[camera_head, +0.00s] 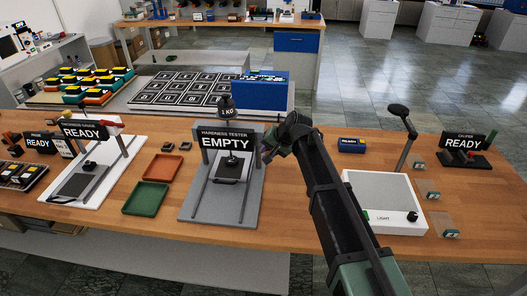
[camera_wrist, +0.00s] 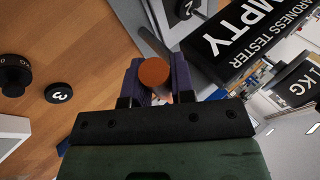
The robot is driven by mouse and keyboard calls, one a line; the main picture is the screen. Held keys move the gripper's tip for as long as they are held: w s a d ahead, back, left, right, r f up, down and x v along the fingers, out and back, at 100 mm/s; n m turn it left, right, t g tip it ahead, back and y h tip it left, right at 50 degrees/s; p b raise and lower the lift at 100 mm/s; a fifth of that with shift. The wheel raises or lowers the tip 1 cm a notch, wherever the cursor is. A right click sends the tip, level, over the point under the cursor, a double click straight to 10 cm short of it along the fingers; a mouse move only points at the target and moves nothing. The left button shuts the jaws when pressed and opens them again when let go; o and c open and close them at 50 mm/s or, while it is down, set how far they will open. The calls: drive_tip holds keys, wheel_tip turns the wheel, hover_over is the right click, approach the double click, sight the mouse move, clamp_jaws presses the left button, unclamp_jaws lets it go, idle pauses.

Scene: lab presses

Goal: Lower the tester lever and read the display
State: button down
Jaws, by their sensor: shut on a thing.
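The hardness tester (camera_head: 247,185) stands on the bench as a grey frame with a plate and a dark display (camera_head: 226,143) reading EMPTY. A dark 1 KG weight (camera_head: 226,108) sits at its top. My gripper (camera_head: 272,150) is at the right side of the tester's head, beside the display. In the wrist view, my gripper (camera_wrist: 156,80) has its purple fingers shut on the orange round knob (camera_wrist: 154,71) of the tester lever. The display (camera_wrist: 245,40) is tilted at the upper right there. The knob is hard to make out in the head view.
A green tray (camera_head: 146,198) and a brown tray (camera_head: 165,168) lie left of the tester. The READY-marked gauge (camera_head: 84,132) stands further left. A light box (camera_head: 383,200) is right of my arm, with small numbered samples beside it. A caliper station (camera_head: 463,143) is far right.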

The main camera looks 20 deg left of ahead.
drive_tip(key=c, duration=1)
unclamp_jaws()
drive_tip(key=shift+o, duration=0.2)
drive_tip(key=p+v, duration=0.8)
drive_tip(key=v, duration=0.2)
drive_tip(key=shift+d+r+p, duration=0.2)
drive_tip(key=shift+r+p, duration=0.1)
drive_tip(key=shift+p, duration=0.1)
